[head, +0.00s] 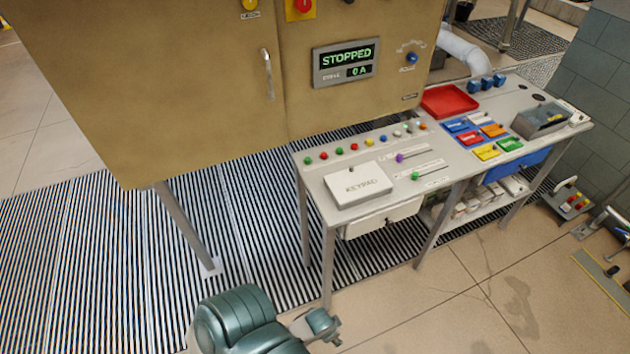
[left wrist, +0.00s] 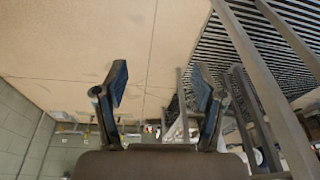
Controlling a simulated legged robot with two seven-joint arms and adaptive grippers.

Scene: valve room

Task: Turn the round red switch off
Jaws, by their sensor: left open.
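A red switch (head: 301,6) on a yellow plate shows at the top edge of the head view, on the front of the tan cabinet (head: 200,80). Its top is cut off, so I cannot tell its full shape or setting. In the left wrist view my left gripper (left wrist: 159,82) is open, its two dark fingers wide apart with nothing between them. Floor and grating lie beyond it. Part of my own arm shows at the bottom of the head view, below and well away from the switch. My right gripper is not in view.
A display (head: 345,62) on the cabinet reads STOPPED and 0 A. A blue knob (head: 411,58) and a door handle (head: 267,74) are nearby. Striped grating covers the floor below the cabinet.

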